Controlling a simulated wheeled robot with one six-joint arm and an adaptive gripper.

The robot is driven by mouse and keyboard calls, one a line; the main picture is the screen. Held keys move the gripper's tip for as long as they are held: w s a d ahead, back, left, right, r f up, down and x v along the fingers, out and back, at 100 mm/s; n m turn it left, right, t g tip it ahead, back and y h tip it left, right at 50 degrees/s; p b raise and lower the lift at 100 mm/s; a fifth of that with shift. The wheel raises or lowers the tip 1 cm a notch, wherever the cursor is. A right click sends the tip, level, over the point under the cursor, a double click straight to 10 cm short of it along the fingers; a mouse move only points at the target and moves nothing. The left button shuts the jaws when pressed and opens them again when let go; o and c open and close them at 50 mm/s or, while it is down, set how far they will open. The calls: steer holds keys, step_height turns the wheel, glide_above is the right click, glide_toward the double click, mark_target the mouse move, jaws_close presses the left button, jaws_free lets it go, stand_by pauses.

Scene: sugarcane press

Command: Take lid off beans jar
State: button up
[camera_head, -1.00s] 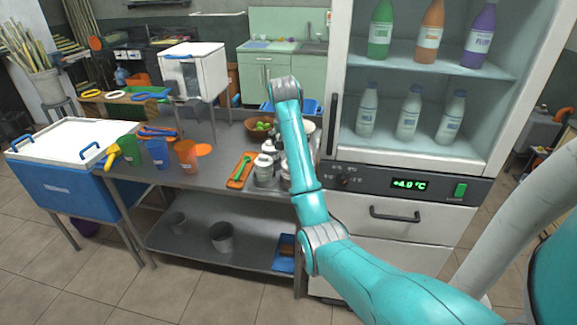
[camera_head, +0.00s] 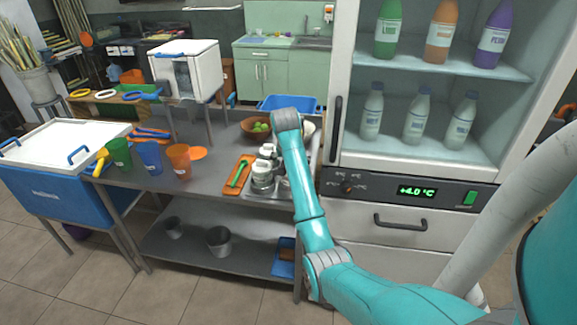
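Several small jars with pale lids stand close together on the metal table, at its right end. The front jar (camera_head: 262,181) shows most clearly; I cannot tell which one holds beans. The others are partly hidden behind it and by my teal arm, which reaches over the table's right end just right of the jars. My gripper cannot be made out; it is hidden behind the arm's wrist.
An orange tray (camera_head: 232,187) with a green utensil lies left of the jars. A brown bowl of green fruit (camera_head: 254,130) stands behind. Green, blue and orange cups (camera_head: 178,162) stand further left. The fridge (camera_head: 340,60) rises close on the right. A blue bin (camera_head: 286,103) stands behind.

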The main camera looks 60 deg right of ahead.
steer(key=c, duration=1)
